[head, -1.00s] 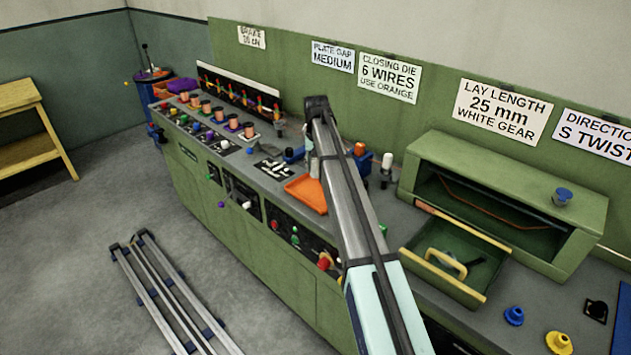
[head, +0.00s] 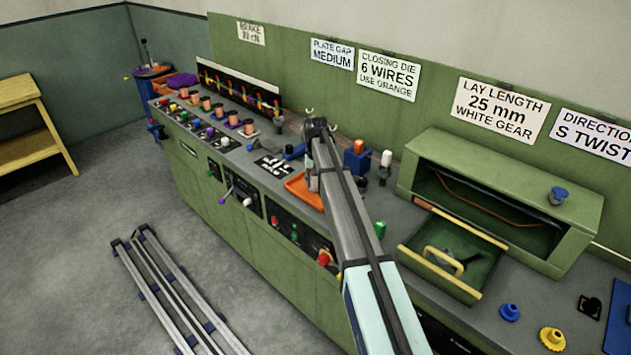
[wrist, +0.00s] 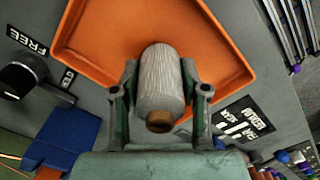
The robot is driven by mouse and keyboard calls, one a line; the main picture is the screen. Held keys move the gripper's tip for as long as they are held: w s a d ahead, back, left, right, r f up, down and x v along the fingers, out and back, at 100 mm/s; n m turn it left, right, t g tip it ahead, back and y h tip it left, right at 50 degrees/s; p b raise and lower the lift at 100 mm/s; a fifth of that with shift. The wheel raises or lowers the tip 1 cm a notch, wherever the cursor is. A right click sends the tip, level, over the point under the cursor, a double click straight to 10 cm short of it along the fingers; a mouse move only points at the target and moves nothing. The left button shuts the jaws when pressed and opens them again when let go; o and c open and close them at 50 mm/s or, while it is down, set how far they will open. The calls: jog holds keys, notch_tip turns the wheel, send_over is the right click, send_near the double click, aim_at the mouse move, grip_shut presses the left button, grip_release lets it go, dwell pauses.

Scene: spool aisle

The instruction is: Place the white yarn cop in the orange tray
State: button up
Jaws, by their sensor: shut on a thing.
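The white yarn cop (wrist: 162,80) is a ribbed pale cylinder with a brown core end, held between the fingers of my gripper (wrist: 162,92) in the wrist view. My gripper is shut on it. The orange tray (wrist: 88,40) lies behind the cop in that view, with the cop over the tray's area; I cannot tell how high it is above the tray floor. In the head view the orange tray (head: 300,190) is on the green bench, partly hidden by my arm. My gripper and the cop are mostly hidden behind the arm there.
A blue block with an orange top (head: 356,158) and a white-topped peg (head: 386,160) stand right of the arm. An open drawer (head: 455,262) lies further right. In the wrist view a black knob (wrist: 20,76) and a blue block (wrist: 62,140) are left of the tray.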

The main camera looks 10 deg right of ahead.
jog(key=shift+f, duration=0.15)
jog(key=o, duration=1.2)
jog(key=shift+c, duration=0.2)
notch_tip(320, 180, up, 12)
jog(key=b, duration=0.3)
